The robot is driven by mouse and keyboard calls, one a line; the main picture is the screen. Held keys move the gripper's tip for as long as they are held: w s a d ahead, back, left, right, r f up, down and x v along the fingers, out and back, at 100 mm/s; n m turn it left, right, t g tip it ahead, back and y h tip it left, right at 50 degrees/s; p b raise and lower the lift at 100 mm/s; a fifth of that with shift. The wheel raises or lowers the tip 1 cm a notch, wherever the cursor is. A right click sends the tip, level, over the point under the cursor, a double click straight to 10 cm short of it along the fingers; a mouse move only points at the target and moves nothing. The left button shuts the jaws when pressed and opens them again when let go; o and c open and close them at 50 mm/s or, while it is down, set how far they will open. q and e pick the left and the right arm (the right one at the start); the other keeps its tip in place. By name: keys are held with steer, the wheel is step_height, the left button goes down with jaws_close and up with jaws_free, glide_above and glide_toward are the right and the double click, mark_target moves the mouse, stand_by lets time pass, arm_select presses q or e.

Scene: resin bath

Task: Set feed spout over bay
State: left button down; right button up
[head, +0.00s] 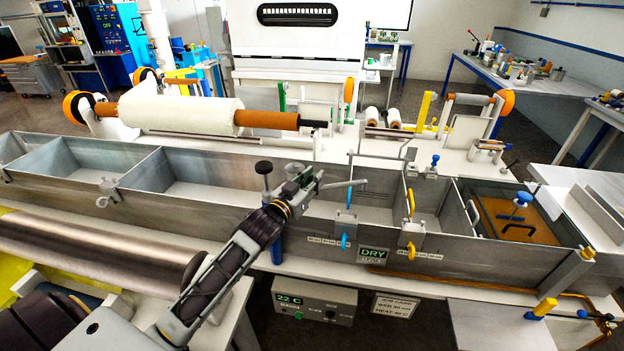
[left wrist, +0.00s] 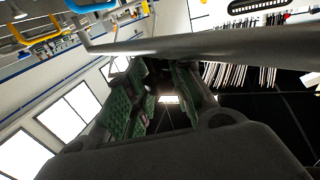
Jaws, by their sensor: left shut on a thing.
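My left gripper (head: 303,183) reaches over the front wall of the long metal bath and is shut on the feed spout (head: 345,184). The spout is a thin grey bar that sticks out to the right of the fingers, over a bay (head: 372,213) in the middle of the bath. In the left wrist view the grey bar (left wrist: 200,45) crosses in front of the green-padded fingers (left wrist: 155,95). The exact grip is partly hidden by the fingers. A black knob (head: 264,168) stands just left of the gripper. My right gripper does not show.
A wide left bay (head: 200,195) and an amber-filled bay (head: 515,222) flank the middle. Blue and yellow handled clamps (head: 411,226) sit on the walls. A "DRY" sign (head: 373,255) is on the front. A white roll (head: 180,112) lies behind the bath.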

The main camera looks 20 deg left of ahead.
arm_select(q)
steer(key=c, duration=1.3)
jaws_free()
steer(key=shift+o, duration=0.2)
steer(key=shift+s, duration=0.1)
steer(key=s+a, duration=0.1)
steer(key=s, duration=1)
steer(key=shift+s+a, duration=0.3)
steer(key=shift+s, duration=0.05)
